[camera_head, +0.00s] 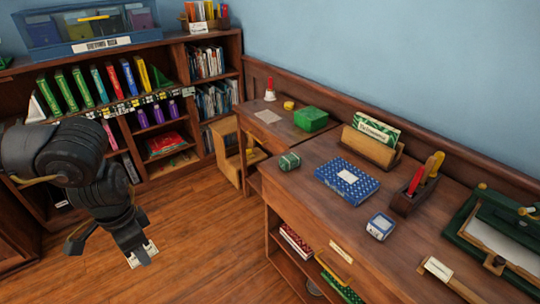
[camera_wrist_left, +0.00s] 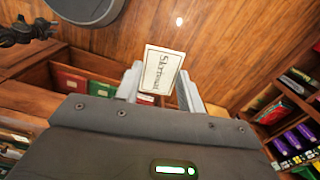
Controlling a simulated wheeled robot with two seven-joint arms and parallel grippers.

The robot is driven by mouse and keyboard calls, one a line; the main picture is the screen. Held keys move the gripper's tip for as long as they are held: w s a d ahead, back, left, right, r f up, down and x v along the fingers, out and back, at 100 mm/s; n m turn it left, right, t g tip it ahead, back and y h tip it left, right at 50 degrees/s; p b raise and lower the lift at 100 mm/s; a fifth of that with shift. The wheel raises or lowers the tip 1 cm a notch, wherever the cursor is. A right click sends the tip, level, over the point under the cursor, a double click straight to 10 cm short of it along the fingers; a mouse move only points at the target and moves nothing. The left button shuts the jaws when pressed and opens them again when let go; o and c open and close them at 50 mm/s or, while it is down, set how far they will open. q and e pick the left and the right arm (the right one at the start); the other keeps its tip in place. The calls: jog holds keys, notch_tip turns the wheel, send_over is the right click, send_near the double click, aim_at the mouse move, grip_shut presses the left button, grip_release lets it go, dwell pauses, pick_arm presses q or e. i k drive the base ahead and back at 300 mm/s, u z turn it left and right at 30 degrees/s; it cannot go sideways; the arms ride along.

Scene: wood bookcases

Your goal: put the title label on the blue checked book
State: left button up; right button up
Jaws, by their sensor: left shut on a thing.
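My left gripper (camera_head: 141,251) hangs over the wooden floor at the lower left of the head view, well left of the desk. In the left wrist view, its two pale fingers (camera_wrist_left: 160,88) are shut on the title label (camera_wrist_left: 163,70), a small cream card with a dark border and dark lettering. The blue checked book (camera_head: 345,184) lies flat on the desk, with a pale blank-looking patch on its cover. The gripper and label are far from the book. My right gripper does not show in the head view.
On the desk (camera_head: 318,208) near the book are a green patterned roll (camera_head: 289,161), a small blue-and-white box (camera_head: 380,226), a wooden card holder (camera_head: 371,146) and a dark pen holder (camera_head: 412,198). A bookcase (camera_head: 150,45) stands behind my left arm. Open floor separates the gripper from the desk.

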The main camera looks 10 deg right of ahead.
aim_at(348, 177)
jog(key=z, duration=1)
jog(key=i, duration=0.85)
jog(key=z, duration=0.85)
